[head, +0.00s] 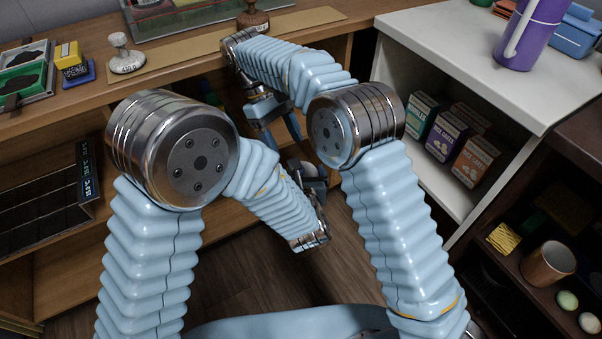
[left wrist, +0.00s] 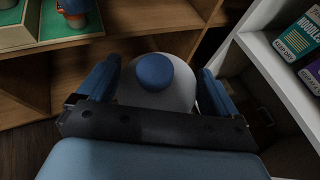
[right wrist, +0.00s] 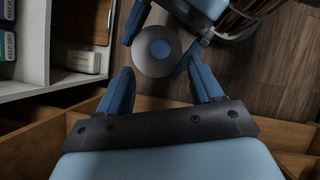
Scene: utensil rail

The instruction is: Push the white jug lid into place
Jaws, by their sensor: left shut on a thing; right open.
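A round white thing with a blue round top (left wrist: 154,71) sits between the fingers of my left gripper (left wrist: 158,88), which is shut on it. It looks like the jug with its lid, but I cannot tell the two apart or whether the lid is seated. In the right wrist view it is a grey-white disc (right wrist: 145,63) with a blue centre. My right gripper (right wrist: 158,80) is open, its fingertips close to the disc. In the head view my right gripper (head: 283,127) is partly behind my arms, and only a small pale part of the white thing (head: 310,168) shows.
A wooden shelf unit (head: 235,45) with stamps on top stands ahead. A white shelf (head: 455,60) with a purple jug (head: 530,32) and several boxes (head: 450,137) is at the right. A dark shelf with a copper cup (head: 547,263) is nearer. Below is open wooden floor (head: 245,275).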

